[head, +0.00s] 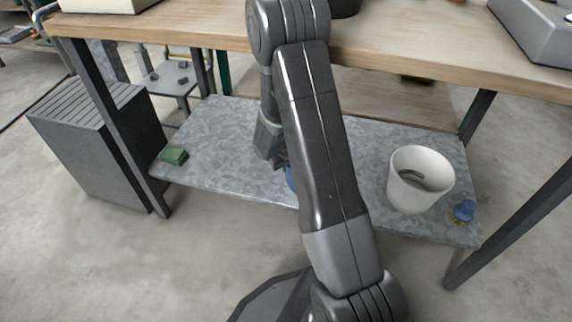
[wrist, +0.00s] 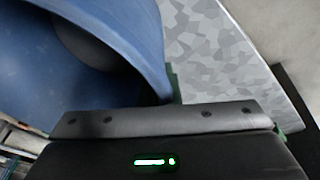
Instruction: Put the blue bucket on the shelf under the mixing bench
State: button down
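The blue bucket (wrist: 110,40) fills the upper left of the wrist view, its open mouth and curved rim close to my gripper. In the head view only a blue sliver of it (head: 290,179) shows beside my arm, over the shelf. The galvanised shelf (head: 225,140) lies under the wooden mixing bench (head: 200,28); its mottled surface also shows in the wrist view (wrist: 210,50). My gripper reaches in under the bench top at the bucket. Its fingertips are hidden, so I cannot tell whether they grip the rim. Whether the bucket touches the shelf is hidden too.
A white bucket (head: 407,195) stands on the shelf's right, with a small blue object (head: 464,211) beside it. A green block (head: 174,156) lies at the left end. Bench legs (head: 125,130) flank the shelf. A grey ribbed box (head: 95,150) stands left. Shelf space between block and arm is clear.

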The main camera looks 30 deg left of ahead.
jog(key=shift+f, duration=0.1)
jog(key=c, duration=1.6)
grip_release()
jog(key=shift+c, duration=0.2)
jog(key=p+v, duration=0.5)
jog(key=v, duration=0.7)
